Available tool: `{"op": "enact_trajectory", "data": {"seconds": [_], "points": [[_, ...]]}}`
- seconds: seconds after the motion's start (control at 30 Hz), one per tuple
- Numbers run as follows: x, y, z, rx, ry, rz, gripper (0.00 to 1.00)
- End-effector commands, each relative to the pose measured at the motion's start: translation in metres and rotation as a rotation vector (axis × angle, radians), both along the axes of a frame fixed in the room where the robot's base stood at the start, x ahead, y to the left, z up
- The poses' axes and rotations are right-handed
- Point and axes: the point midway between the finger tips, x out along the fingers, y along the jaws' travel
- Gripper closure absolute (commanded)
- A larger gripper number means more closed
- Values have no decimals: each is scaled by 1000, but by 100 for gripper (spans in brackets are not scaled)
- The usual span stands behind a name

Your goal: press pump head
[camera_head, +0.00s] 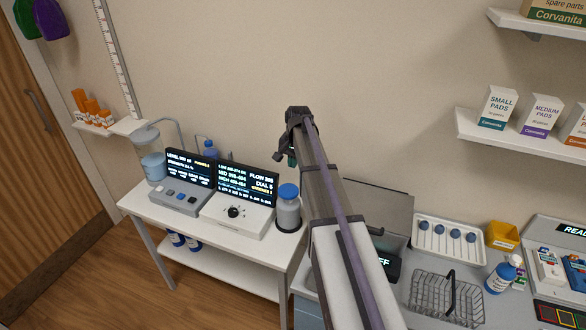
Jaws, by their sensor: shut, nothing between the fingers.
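A blue bottle with a white pump-like top (515,260) stands on the right-hand counter, beside the wire basket. Its label faces forward, and the fine shape of the top is too small to tell. My arm rises across the middle of the view. My gripper (291,158) points down at its far end, shut and empty, partly hidden by the arm. It appears above a grey canister with a blue cap (288,191), apart from it, and well to the left of the blue bottle.
A white table (143,205) holds two lit display units (248,183) and a clear cylinder (150,155). A wire basket (436,300), white tray (422,228) and yellow bin (502,236) crowd the right counter. Boxes stand on a wall shelf (480,138).

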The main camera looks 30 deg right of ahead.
Motion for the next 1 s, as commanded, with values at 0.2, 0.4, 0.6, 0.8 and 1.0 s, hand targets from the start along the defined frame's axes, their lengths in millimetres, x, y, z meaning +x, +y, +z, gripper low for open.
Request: {"op": "enact_trajectory", "data": {"seconds": [0.2,0.4,0.6,0.8,1.0], "points": [[4,2,-60,0,0,1,100],[8,5,-101,0,0,1,100],[9,6,-116,0,0,1,100],[9,6,-113,0,0,1,100],[9,6,-124,0,0,1,100]]}}
